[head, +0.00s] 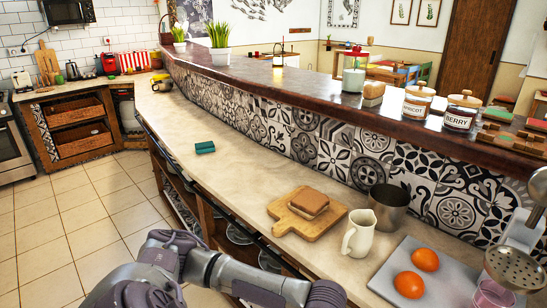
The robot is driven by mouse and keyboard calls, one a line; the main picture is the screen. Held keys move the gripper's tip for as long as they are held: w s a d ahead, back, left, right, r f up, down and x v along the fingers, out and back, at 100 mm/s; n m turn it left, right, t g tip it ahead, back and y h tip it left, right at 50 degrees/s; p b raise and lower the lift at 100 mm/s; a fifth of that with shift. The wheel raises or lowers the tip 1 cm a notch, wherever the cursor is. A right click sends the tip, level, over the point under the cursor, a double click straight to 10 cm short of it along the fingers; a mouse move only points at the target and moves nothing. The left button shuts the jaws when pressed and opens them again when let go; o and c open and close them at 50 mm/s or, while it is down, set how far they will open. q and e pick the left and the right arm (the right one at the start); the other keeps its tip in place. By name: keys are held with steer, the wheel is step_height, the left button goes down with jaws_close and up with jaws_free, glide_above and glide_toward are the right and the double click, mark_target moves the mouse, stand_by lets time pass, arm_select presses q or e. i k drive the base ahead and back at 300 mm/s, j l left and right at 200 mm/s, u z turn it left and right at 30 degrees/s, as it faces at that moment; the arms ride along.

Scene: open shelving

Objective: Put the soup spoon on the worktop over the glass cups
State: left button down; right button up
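The long pale worktop (235,170) runs from the back left to the front right, with open shelving under its front edge. Round, shiny items (238,236) show partly on that shelving; I cannot tell whether they are glass cups. I cannot make out a soup spoon for certain. A metal skimmer (515,268) and a ladle-like utensil (538,186) show at the right edge, partly cut off. One arm of mine crosses the bottom of the view; its gripper is out of frame. My other gripper is not in view either.
On the worktop are a green sponge-like block (205,147), a wooden board (308,214) with bread, a white jug (358,234), a metal pot (389,207) and a grey board (440,270) with two oranges. Worktop between block and bread board is clear. A raised tiled ledge (335,145) runs behind.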

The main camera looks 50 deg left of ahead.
mark_target(260, 188)
steer(key=j+z, duration=0.1)
steer(key=j, duration=0.35)
steer(key=k+j+z, duration=0.15)
steer(key=j, duration=0.3)
steer(key=j+z, duration=0.1)
steer(key=j, duration=0.3)
steer(key=k+j+z, duration=0.15)
steer(key=j, duration=0.3)
steer(key=k+j+z, duration=0.1)
steer(key=j, duration=0.3)
steer(key=k+j+z, duration=0.15)
steer(key=j, duration=0.25)
steer(key=k+j+z, duration=0.1)
steer(key=j, duration=0.3)
steer(key=k, duration=0.05)
